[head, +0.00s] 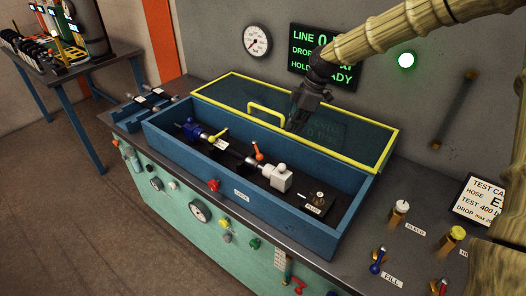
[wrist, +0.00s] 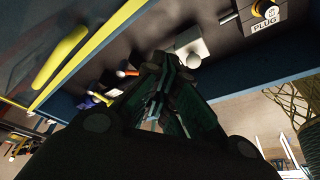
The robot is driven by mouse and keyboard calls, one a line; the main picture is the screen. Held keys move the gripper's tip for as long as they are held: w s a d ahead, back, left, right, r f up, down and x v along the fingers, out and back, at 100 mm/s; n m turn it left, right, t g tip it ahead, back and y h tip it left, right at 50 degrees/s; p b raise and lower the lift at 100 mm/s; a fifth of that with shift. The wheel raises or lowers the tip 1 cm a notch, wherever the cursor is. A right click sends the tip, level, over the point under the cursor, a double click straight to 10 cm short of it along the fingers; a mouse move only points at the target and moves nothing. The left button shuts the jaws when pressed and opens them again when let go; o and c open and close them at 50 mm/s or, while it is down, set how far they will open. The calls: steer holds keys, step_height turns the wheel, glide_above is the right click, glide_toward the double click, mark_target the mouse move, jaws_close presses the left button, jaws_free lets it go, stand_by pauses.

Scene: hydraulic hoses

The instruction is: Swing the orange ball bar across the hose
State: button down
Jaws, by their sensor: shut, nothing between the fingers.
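The orange ball bar (head: 257,150) is a small orange lever in the blue trough, between a blue fitting (head: 193,130) and a white block (head: 281,178). It stands up beside the dark line of fittings; I cannot tell clearly where the hose itself runs. In the wrist view the orange bar (wrist: 127,73) shows left of the fingers, partly near them. My gripper (head: 296,122) is above the trough's back side, in front of the raised lid, apart from the bar. In the wrist view my gripper (wrist: 165,66) has its fingers together, empty, pointing toward the white block (wrist: 190,50).
The blue trough (head: 330,238) has raised walls. Its yellow-framed lid (head: 225,85) stands open behind, with a yellow handle (head: 267,112). A yellow lever (head: 218,135) stands left of the orange bar. A plug (head: 318,198) sits at the right end. Valves (head: 398,215) stand on the bench at right.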

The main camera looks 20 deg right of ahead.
mark_target(257, 152)
steer(key=a+p+x, duration=0.1)
steer(key=p+x, duration=0.2)
steer(key=x, duration=0.3)
steer(key=a+r+p+x, duration=0.1)
steer(key=p+x, duration=0.1)
steer(key=x, duration=0.4)
steer(key=shift+w+a+n+p, duration=0.25)
steer(key=shift+n+p, duration=0.05)
steer(key=shift+p, duration=0.1)
